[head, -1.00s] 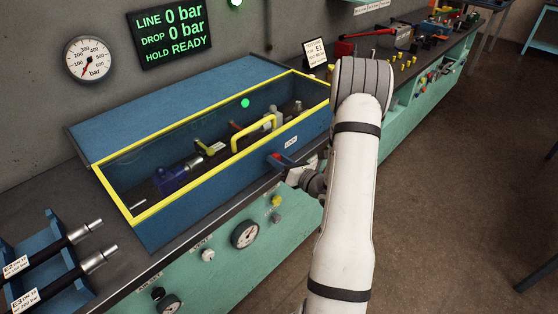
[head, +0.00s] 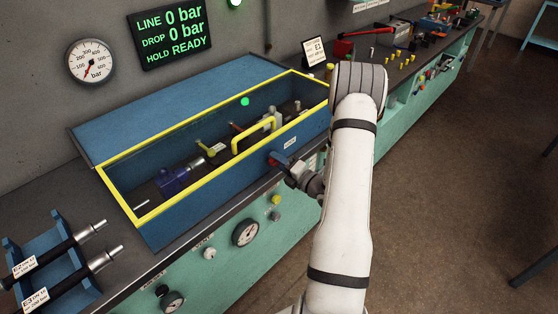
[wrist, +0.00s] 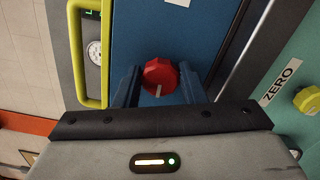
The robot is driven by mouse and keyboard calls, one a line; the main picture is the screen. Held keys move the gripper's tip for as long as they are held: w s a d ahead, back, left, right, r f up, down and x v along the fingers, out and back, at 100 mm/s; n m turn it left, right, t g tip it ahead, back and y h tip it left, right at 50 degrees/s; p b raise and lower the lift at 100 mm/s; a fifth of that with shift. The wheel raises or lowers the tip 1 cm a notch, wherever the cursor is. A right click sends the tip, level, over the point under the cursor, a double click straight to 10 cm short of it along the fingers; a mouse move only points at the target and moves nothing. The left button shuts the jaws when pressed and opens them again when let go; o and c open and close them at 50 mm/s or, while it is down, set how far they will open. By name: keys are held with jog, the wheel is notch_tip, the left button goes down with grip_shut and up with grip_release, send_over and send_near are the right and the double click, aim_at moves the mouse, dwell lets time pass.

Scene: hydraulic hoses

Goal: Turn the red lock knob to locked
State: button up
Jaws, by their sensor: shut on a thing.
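The red lock knob (wrist: 160,76) is on the blue front wall of the test box, between my gripper's two blue fingers in the wrist view. A white mark on the knob points toward my gripper's palm in that view. My gripper (wrist: 158,88) is shut on the knob, one finger at each side. In the head view my gripper (head: 277,159) is at the box front, below the white LOCK label (head: 290,142), and a bit of the red knob (head: 272,162) shows beside a blue finger. The clear lid with a yellow frame (head: 119,190) lies over the box.
A yellow handle (wrist: 88,100) on the lid is close to my gripper in the wrist view. A yellow knob (wrist: 308,100) by the ZERO label is at right. Hoses in a blue rack (head: 45,250) lie at lower left. The wall display (head: 172,37) reads HOLD READY.

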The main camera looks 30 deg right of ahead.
jog(key=shift+m, duration=0.4)
jog(key=o, duration=1)
jog(key=b+v, duration=0.1)
jog(key=v, duration=0.7)
jog(key=shift+b, duration=0.3)
